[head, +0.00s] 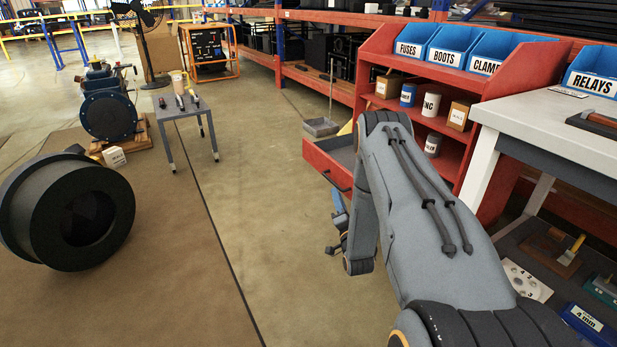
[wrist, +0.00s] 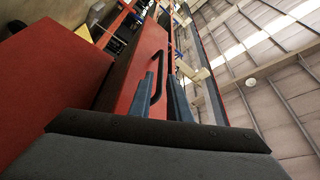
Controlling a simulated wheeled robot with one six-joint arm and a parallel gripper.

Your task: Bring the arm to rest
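My gripper (wrist: 160,68) shows two blue-grey fingers in the wrist view, spread apart with a gap between them. The dark handle (wrist: 158,84) of a red drawer shows in that gap, in line with the fingers. I cannot tell how far it is from them, and I see no finger closed on it. In the head view my arm (head: 400,190) is bent, its elbow high and its forearm hanging down. My gripper there is mostly hidden behind the forearm, near the front of the drawer (head: 325,165). The drawer stands pulled out of the red shelf unit.
The red shelf unit (head: 470,85) holds blue labelled bins and several cans. A white-topped workbench (head: 560,125) stands at the right. A grey dustpan (head: 321,126) lies beyond the drawer. A small grey table (head: 187,108) and a large dark ring (head: 75,210) stand left. The floor between is clear.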

